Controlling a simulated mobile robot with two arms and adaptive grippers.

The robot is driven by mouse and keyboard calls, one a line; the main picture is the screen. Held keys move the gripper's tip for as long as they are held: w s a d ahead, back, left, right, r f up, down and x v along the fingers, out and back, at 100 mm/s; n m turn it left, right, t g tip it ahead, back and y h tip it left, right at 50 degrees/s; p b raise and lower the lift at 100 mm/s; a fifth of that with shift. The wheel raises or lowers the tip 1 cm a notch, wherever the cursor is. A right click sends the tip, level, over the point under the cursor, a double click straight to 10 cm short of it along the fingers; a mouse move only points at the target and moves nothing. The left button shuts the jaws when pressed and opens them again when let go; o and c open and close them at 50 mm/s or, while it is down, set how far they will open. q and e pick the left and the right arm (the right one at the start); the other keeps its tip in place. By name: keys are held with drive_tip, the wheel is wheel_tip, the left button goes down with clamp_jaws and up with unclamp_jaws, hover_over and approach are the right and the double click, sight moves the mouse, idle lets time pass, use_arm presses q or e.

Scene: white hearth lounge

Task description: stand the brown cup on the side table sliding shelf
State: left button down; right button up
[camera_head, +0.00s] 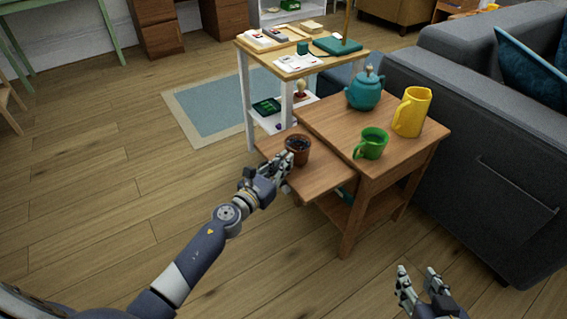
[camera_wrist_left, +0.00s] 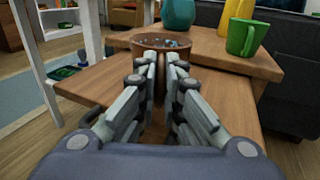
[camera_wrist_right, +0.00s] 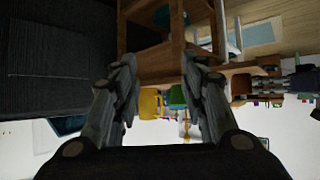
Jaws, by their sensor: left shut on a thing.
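The brown cup (camera_head: 298,144) is upright over the pulled-out sliding shelf (camera_head: 312,187) of the side table (camera_head: 345,140). I cannot tell whether its base touches the shelf. My left gripper (camera_head: 284,165) is shut on the cup at its near side. In the left wrist view the fingers (camera_wrist_left: 162,72) point at the cup (camera_wrist_left: 146,41), with the shelf (camera_wrist_left: 96,84) below; the fingers hide the cup's lower part. My right gripper (camera_head: 420,278) is open and empty, low at the right, away from the table.
On the tabletop are a green mug (camera_head: 371,144), a teal teapot (camera_head: 366,90) and a yellow pitcher (camera_head: 412,112). A white-legged shelf unit (camera_head: 248,95) stands behind the sliding shelf. A grey sofa (camera_head: 490,150) is close on the right. Open floor lies left.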

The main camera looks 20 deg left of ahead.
use_arm(q)
drive_tip(key=c, duration=1.7)
unclamp_jaws()
